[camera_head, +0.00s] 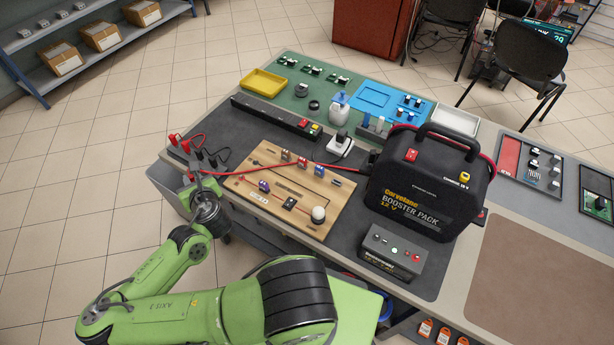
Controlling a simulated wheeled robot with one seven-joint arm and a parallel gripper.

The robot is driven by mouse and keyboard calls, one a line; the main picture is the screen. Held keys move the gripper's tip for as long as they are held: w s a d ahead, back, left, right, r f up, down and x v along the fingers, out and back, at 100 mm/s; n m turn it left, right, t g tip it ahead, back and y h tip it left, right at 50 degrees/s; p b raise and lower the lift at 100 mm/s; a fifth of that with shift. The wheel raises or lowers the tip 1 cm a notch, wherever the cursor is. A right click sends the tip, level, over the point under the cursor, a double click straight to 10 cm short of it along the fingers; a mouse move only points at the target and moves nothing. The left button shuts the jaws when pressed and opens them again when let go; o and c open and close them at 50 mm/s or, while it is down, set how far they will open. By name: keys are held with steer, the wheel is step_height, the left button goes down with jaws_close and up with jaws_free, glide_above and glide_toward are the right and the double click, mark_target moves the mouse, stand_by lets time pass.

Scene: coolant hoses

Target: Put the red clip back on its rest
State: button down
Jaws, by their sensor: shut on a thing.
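The red clip (174,139) shows its red handles at the far-left corner of the bench, just beyond my gripper. My gripper (194,168) is at the bench's left edge, left of the wooden board, and is shut on what appears to be the red clip. The fingers and the hold itself are small and partly hidden. A red cable (345,166) runs from the booster pack (422,185) over the board towards my gripper. I cannot make out the clip's rest clearly.
The wooden board (285,213) with small parts and a white knob (318,214) lies right of my gripper. A black power strip (265,115) lies behind it. A grey box (392,255) stands before the pack. A black cable (222,155) lies near the clip.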

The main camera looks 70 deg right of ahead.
steer(key=s+d+r+m+g+h+b, duration=0.2)
steer(key=s+d+m+g+h+b, duration=0.3)
steer(key=s+d, duration=0.75)
steer(key=s+d+r+m+g+h+b, duration=0.1)
steer(key=s+d+r+m+g+b, duration=0.15)
steer(key=s+d+m+g, duration=0.8)
steer(key=d+f+b, duration=0.1)
steer(key=f, duration=0.2)
steer(key=s+d+f+n+t+b, duration=0.1)
steer(key=f+b, duration=0.1)
steer(key=f, duration=0.2)
steer(key=s+f+n+t+b, duration=0.1)
steer(key=f+b, duration=0.1)
steer(key=f, duration=0.2)
steer(key=shift+d+n, duration=0.25)
steer(key=shift+d, duration=0.15)
steer(key=shift+r, duration=0.15)
steer(key=c, duration=1)
jaws_free()
steer(key=shift+c, duration=0.2)
steer(key=shift+r, duration=0.1)
